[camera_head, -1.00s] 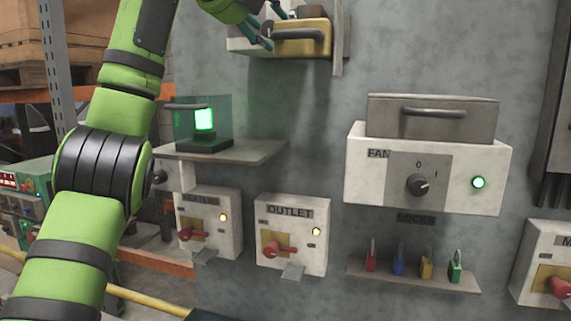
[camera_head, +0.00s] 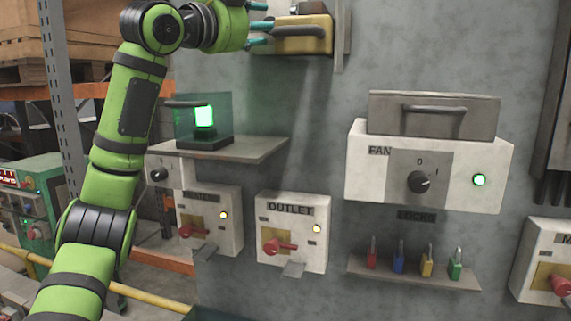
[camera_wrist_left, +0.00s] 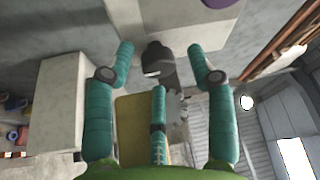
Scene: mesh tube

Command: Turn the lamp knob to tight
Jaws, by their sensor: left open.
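My left gripper (camera_head: 262,24) is open at the top of the head view, beside a yellow box (camera_head: 318,42) with a dark handle. In the left wrist view, its teal fingers (camera_wrist_left: 160,52) stand apart on both sides of a dark knob (camera_wrist_left: 154,60) with a white mark. A third finger shows below it. I cannot tell whether any finger touches the knob. In the head view the gripper and box hide this knob. A green-lit lamp (camera_head: 204,118) stands on a shelf lower down. My right gripper is not in view.
A shelf (camera_head: 255,152) juts out below the gripper. The fan box (camera_head: 360,185), the outlet box (camera_head: 310,250) and a ledge with several padlocks (camera_head: 427,262) are on the wall. Wall between the yellow box and the fan box is clear.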

